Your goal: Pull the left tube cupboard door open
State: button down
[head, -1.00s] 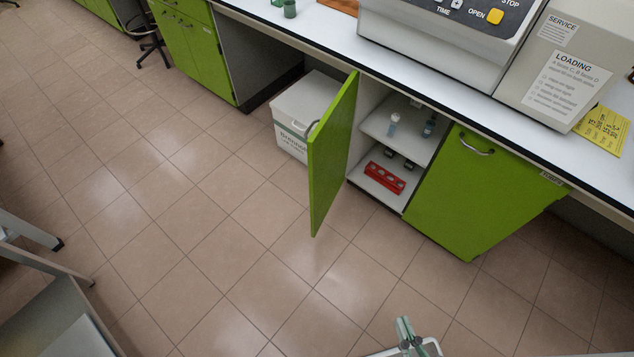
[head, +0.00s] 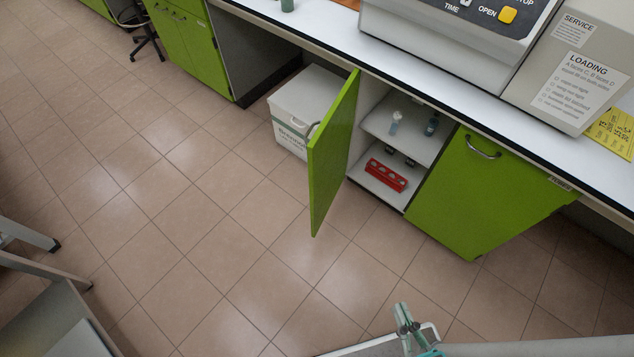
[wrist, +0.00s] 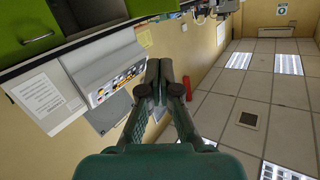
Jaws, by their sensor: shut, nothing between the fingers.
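The left tube cupboard door (head: 333,150) is green and stands swung wide open, its handle (head: 313,129) on the far-side face near the free edge. The open cupboard shows white shelves (head: 385,140) with small bottles (head: 394,124) above and a red rack (head: 387,175) below. The right door (head: 470,190) is shut. My gripper (head: 402,312) is at the bottom of the head view, well apart from the door, over my own body. In the wrist view my gripper (wrist: 160,68) has its fingers together and empty; the cupboard is not clearly seen there.
A white box (head: 303,105) stands on the floor under the bench, behind the open door. The white bench top (head: 330,45) carries a large machine (head: 450,45). The tiled floor (head: 220,250) in front is clear. A grey piece of furniture (head: 50,310) stands at lower left.

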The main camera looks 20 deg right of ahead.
jog(key=w+a+f+m+h, duration=0.2)
jog(key=w+f+m+h, duration=0.1)
jog(key=w+f+m, duration=0.55)
jog(key=w+a+f+m+h, duration=0.3)
jog(key=w+f+m, duration=0.25)
jog(key=w, duration=0.55)
jog(key=w+a+f+m+h, duration=0.2)
jog(key=w+f+m, duration=0.45)
jog(key=w, duration=0.35)
jog(key=w+d, duration=0.1)
jog(key=w, duration=1)
jog(key=shift+w+d+r+m, duration=0.15)
jog(key=shift+w+r+m, duration=0.2)
jog(key=shift+w+r, duration=0.05)
